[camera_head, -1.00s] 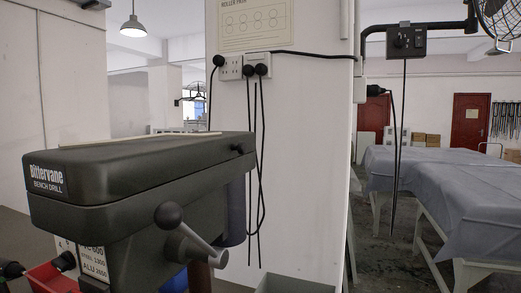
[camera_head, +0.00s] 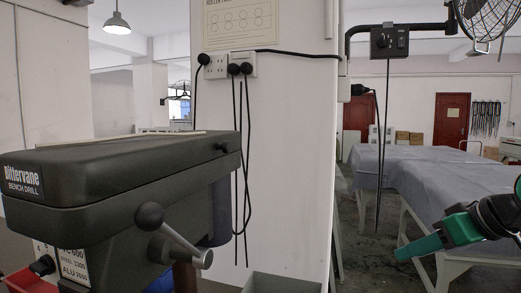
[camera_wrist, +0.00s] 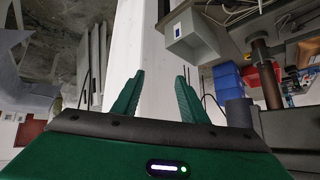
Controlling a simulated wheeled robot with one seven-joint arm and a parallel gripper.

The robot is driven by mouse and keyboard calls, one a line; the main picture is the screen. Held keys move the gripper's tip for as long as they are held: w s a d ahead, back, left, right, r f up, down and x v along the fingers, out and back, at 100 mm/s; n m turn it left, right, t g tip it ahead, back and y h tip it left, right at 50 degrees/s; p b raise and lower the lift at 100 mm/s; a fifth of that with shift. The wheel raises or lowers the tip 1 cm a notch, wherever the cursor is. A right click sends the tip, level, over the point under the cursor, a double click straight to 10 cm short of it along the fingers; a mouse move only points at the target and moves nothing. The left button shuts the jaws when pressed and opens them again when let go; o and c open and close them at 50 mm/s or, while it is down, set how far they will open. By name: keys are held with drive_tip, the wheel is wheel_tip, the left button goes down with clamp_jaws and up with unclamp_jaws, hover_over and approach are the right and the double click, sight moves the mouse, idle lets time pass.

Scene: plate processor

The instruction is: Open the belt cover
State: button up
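The belt cover (camera_head: 110,158) is the dark grey lid on top of the bench drill, at the left of the head view. It lies closed over the drill head (camera_head: 115,235). A small dark knob (camera_head: 221,148) sits on its right side, near the back. My gripper is at the lower right of the head view (camera_head: 398,255), well apart from the cover and pointing left. In the wrist view its two green fingers (camera_wrist: 158,82) stand apart with nothing between them. The belt cover cannot be made out in the wrist view.
The drill's lever with a round ball knob (camera_head: 150,215) juts out below the cover. A white pillar (camera_head: 290,150) with sockets and hanging cables stands behind. Cloth-covered tables (camera_head: 455,185) are at the right. A grey box (camera_wrist: 190,38) and blue bins (camera_wrist: 228,78) show in the wrist view.

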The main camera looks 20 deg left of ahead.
drive_tip(key=s+a+r+n+g+y, duration=0.1)
drive_tip(key=a+r+n+y, duration=0.1)
drive_tip(key=a+r, duration=0.35)
drive_tip(key=a+r+n+g+y, duration=0.1)
drive_tip(key=a+r+n+y, duration=0.15)
drive_tip(key=a, duration=0.65)
drive_tip(key=n+g+y, duration=0.6)
drive_tip(key=n, duration=0.1)
approach(230, 146)
drive_tip(key=shift+m, duration=0.35)
drive_tip(key=a, duration=0.5)
drive_tip(key=s+a, duration=0.1)
drive_tip(key=a, duration=0.2)
drive_tip(key=shift+a, duration=0.25)
drive_tip(key=shift+c, duration=0.3)
clamp_jaws()
